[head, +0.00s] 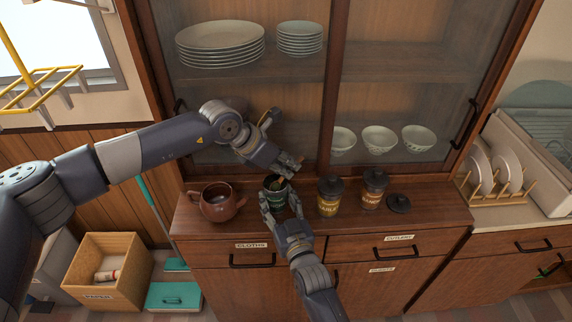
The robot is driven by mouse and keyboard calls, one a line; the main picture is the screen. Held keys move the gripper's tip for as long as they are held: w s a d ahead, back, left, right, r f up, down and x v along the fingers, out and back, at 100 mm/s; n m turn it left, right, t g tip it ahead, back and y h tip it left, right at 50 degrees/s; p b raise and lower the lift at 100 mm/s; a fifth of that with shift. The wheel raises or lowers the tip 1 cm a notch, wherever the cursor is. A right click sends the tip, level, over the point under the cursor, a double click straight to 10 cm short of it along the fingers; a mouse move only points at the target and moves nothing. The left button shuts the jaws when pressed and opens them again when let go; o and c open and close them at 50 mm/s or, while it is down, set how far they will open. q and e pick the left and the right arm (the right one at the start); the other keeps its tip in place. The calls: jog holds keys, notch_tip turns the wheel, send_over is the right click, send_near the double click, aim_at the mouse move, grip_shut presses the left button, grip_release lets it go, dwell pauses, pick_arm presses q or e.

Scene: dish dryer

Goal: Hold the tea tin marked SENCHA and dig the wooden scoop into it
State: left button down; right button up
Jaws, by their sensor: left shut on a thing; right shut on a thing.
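The dark green tea tin (276,187) stands open on the cabinet counter; its marking is too small to read. My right gripper (281,205) is shut around the tin from the front, one finger on each side. My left gripper (288,167) is shut just above and behind the tin's mouth. It holds the wooden scoop, mostly hidden by the fingers; I cannot tell how deep its end is in the tin. A loose dark lid (399,203) lies at the right of the counter.
A brown teapot (219,202) stands left of the green tin. A yellow lidded tin (329,197) and a brown lidded tin (373,189) stand to its right. The glass-fronted cabinet (425,85) with plates and bowls rises close behind. The counter's front edge (400,226) is near.

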pick_arm(q)
jog(key=shift+r, duration=3)
jog(key=shift+w+d+r+g+y, duration=0.1)
jog(key=shift+r+g+y, duration=0.4)
jog(key=shift+y, duration=0.4)
jog(key=shift+r+g+y, duration=0.2)
jog(key=shift+g+y, duration=0.2)
jog(key=shift+y, duration=0.4)
jog(key=shift+r+g+y, duration=0.3)
jog(key=shift+g+y, duration=0.4)
jog(key=shift+y, duration=0.3)
pick_arm(e)
jog(key=o, duration=1.2)
